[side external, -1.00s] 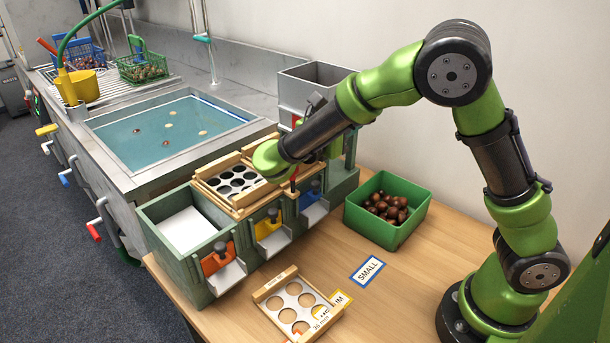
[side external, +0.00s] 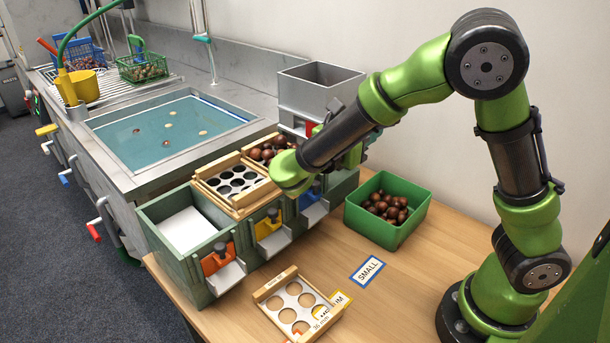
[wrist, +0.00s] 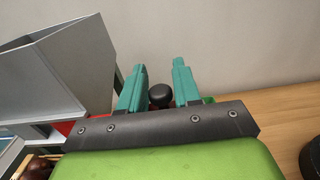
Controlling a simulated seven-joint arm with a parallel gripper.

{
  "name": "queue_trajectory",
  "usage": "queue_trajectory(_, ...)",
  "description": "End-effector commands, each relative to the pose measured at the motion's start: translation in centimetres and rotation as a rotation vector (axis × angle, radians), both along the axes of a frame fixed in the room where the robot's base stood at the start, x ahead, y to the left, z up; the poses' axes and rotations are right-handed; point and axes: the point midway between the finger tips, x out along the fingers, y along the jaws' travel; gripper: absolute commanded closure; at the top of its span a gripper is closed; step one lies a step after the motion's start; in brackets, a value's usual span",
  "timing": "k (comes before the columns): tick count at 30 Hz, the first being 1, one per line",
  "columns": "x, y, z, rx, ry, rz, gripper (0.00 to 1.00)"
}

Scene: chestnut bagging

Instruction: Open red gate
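The red gate (side external: 311,129) shows as a small red patch low on the grey hopper (side external: 320,92) in the side external view, mostly hidden by my arm. In the wrist view a red part (wrist: 68,126) shows left of my gripper, below the hopper (wrist: 55,65). My gripper (wrist: 159,76) has two teal fingers apart, with a dark round knob (wrist: 160,95) between them and a visible gap. I cannot tell whether either finger touches it. My arm hides the fingers in the side external view.
Chestnuts (side external: 266,150) lie in a compartment beside the holed sieve tray (side external: 205,198). Orange (side external: 216,261), yellow (side external: 268,226) and blue (side external: 308,197) gates line the front. A green bin (side external: 389,236) of chestnuts stands right. Bare table (side external: 425,245) lies in front of it.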

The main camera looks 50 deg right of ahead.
Motion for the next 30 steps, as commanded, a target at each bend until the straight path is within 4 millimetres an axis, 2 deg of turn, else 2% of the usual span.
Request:
queue_trajectory(5,0.1,2.3,0.0,-0.001,-0.001,0.006,0.68)
queue_trajectory(15,0.1,10.6,0.0,-0.002,-0.002,0.009,0.68)
queue_trajectory(21,0.0,14.5,0.0,-0.001,-0.003,0.005,0.68)
queue_trajectory(25,0.0,16.0,0.0,-0.001,-0.003,0.003,0.68)
queue_trajectory(30,0.0,16.8,0.0,0.0,-0.001,0.002,0.68)
